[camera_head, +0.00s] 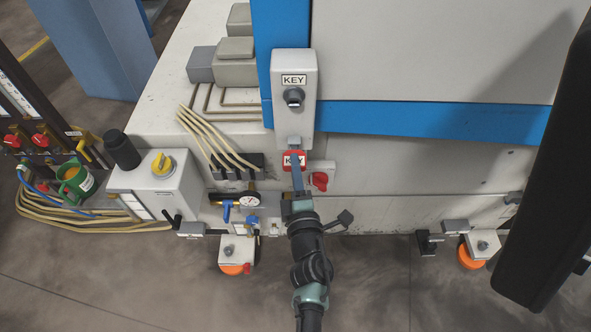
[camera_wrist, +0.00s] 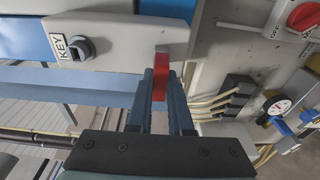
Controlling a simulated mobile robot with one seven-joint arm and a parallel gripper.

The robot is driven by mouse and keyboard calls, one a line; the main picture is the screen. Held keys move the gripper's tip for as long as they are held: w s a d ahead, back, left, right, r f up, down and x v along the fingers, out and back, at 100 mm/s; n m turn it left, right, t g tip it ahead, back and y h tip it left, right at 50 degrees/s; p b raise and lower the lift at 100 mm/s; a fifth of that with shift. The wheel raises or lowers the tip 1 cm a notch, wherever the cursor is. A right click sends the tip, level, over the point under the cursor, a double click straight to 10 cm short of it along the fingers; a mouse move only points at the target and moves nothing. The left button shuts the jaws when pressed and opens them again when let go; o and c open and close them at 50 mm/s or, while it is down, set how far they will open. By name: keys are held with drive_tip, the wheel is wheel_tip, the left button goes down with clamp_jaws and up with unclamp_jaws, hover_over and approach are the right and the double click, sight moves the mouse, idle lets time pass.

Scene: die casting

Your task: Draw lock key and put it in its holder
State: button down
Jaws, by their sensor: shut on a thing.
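A white lock box (camera_head: 307,120) with a KEY label and a dark lock knob (camera_head: 293,97) is on the blue-edged machine front. It also shows in the wrist view (camera_wrist: 115,35), with the knob (camera_wrist: 80,48) at left. A red key tag (camera_head: 290,155) marked KEY is at the box's lower end, just below a small grey bracket (camera_head: 295,142). My gripper (camera_head: 295,168) is shut on the red key. In the wrist view the red key (camera_wrist: 161,62) stands between the two fingers, close to the box end. I cannot tell whether the key is seated in the bracket.
A red rotary switch (camera_head: 320,181) is just right of my gripper. A gauge (camera_head: 248,199) with blue valves and several cream hoses is at left. A grey box with a yellow knob (camera_head: 161,163) is further left. Free floor lies in front of the machine.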

drive_tip(key=shift+w, duration=0.7)
drive_tip(key=c, duration=0.7)
unclamp_jaws()
drive_tip(key=shift+c, duration=0.2)
drive_tip(key=s+d, duration=0.1)
drive_tip(key=s, duration=1.2)
drive_tip(key=shift+d, duration=0.3)
drive_tip(key=shift+w, duration=0.1)
